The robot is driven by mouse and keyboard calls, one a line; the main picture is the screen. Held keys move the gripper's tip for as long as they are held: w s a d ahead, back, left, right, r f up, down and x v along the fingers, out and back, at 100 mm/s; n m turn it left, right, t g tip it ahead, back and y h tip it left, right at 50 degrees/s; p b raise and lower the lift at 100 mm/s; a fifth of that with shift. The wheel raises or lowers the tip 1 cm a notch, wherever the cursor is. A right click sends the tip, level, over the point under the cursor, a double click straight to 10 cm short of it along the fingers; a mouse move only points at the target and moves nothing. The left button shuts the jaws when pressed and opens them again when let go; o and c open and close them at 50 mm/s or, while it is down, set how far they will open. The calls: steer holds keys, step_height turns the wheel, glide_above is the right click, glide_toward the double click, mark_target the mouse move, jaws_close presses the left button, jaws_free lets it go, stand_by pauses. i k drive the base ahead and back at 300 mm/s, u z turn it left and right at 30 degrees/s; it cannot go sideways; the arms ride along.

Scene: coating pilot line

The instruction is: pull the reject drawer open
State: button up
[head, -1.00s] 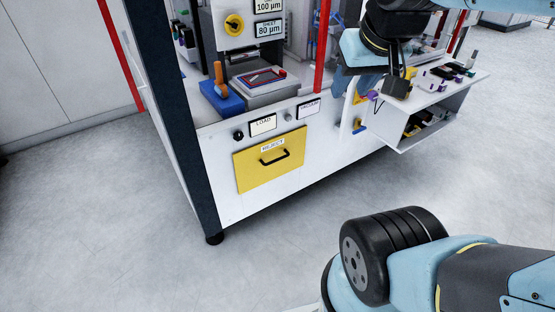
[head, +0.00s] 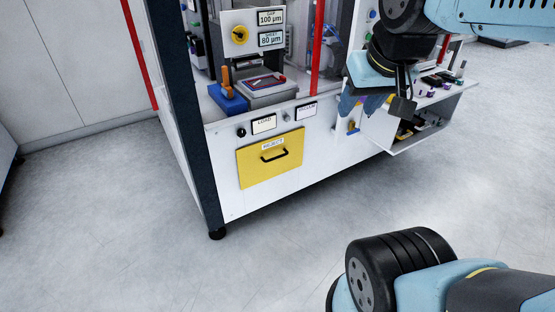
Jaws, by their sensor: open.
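The reject drawer (head: 255,170) is a yellow front panel with a white REJECT label, low on the white machine cabinet. It looks flush with the cabinet, so it is closed. Its black bar handle (head: 274,156) runs across the panel's upper middle. My gripper (head: 402,105) hangs from my arm at the upper right, well to the right of the handle and apart from it. Its dark fingers are small in this view, and nothing shows held between them. It overlaps the side shelf in the picture.
A white side shelf (head: 396,153) with small items juts out right of the drawer. A dark corner post (head: 197,130) stands left of it. Above are the LOAD label (head: 264,123), a black knob (head: 241,132) and a blue block (head: 227,100). The floor (head: 290,245) before the drawer is clear.

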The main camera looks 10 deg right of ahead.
mark_target(259, 162)
steer(key=u, duration=0.2)
steer(key=i, duration=0.85)
steer(key=z, duration=0.1)
